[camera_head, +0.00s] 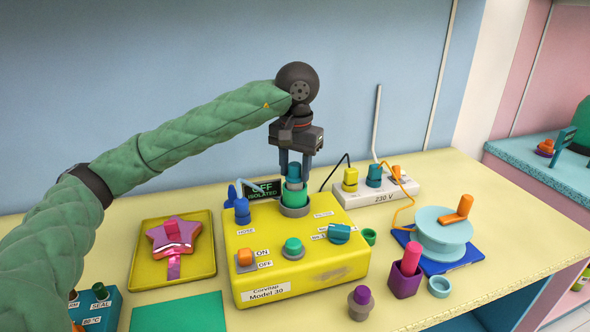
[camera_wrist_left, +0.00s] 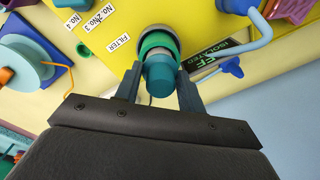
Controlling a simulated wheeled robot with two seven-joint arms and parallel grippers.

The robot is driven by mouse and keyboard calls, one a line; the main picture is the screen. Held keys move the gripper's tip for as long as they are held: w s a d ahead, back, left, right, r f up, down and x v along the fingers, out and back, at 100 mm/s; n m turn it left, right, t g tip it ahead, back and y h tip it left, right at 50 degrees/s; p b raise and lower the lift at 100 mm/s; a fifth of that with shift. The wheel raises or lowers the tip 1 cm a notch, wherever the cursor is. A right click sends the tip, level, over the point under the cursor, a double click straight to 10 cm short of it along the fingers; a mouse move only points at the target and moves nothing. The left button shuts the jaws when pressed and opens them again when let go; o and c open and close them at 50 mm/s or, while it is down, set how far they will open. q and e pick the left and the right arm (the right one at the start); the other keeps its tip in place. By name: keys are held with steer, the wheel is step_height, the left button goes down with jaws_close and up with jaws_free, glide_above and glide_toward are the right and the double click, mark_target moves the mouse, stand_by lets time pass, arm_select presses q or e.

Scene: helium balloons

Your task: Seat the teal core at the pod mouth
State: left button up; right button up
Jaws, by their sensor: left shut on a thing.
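The teal core (camera_head: 293,171) is upright between the fingers of my left gripper (camera_head: 294,166), which is shut on it. It also shows in the left wrist view (camera_wrist_left: 162,76), between the two fingertips. Directly below it is a green pod (camera_head: 294,194) standing in a grey collar on top of the yellow machine (camera_head: 300,278); the pod is a green ring in the left wrist view (camera_wrist_left: 157,43). The core is lined up over the pod mouth, with a grey band between. I cannot tell how deep it sits. My right gripper is not in view.
A blue hose plug (camera_head: 242,210) and an OFF ISOLATED display (camera_head: 264,189) are close left of the pod. A teal knob (camera_head: 339,234) and green button (camera_head: 293,247) are in front. A power strip (camera_head: 375,190) stands behind right, a pale blue reel (camera_head: 441,232) further right.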

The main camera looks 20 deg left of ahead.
arm_select(q)
steer(key=shift+f+b, duration=0.95)
steer(key=shift+f, duration=0.05)
stand_by(0.3)
steer(key=o, duration=1.2)
steer(key=shift+r, duration=0.15)
steer(key=shift+r+p, duration=0.3)
steer(key=shift+r, duration=0.95)
steer(key=shift+s+d+r+p, duration=0.1)
steer(key=shift+r+p, duration=0.55)
steer(key=shift+r, duration=0.65)
steer(key=shift+d+r+p, duration=0.1)
steer(key=shift+r+p, duration=0.55)
steer(key=shift+r, duration=0.65)
